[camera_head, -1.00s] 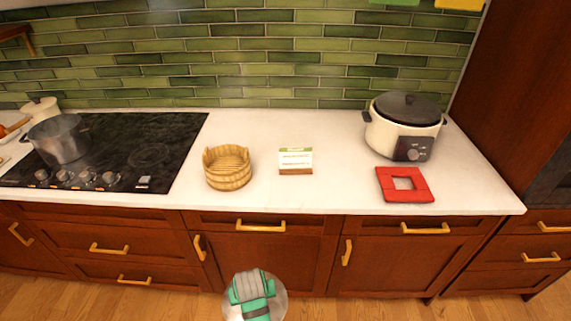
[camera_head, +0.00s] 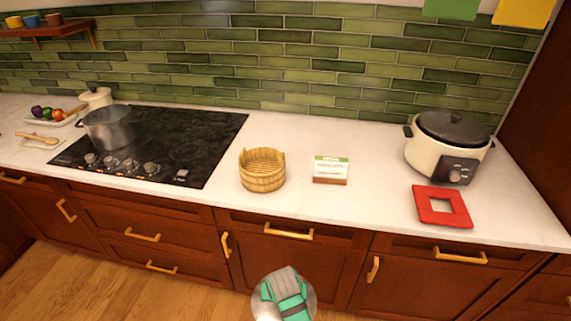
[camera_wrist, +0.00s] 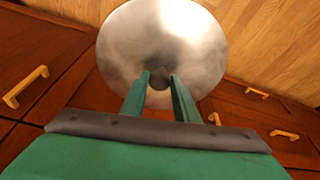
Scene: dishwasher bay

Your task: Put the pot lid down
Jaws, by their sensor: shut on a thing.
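The pot lid (camera_wrist: 165,35) is a round, shiny metal disc with a dark knob, filling the upper middle of the wrist view. My gripper (camera_wrist: 160,80) is shut on its knob. In the head view the lid (camera_head: 262,306) shows only in part behind my gripper (camera_head: 290,300), low in front of the cabinet doors and below counter height. A grey metal pot (camera_head: 110,130) stands without a lid on the black cooktop (camera_head: 190,135) at the left.
On the white counter (camera_head: 385,185) stand a wooden bucket (camera_head: 262,172), a small card stand (camera_head: 331,170), a red square trivet (camera_head: 425,208) and a cooker (camera_head: 435,158) with its own dark lid. A vegetable tray (camera_head: 72,119) lies far left. Bare counter lies between card and trivet.

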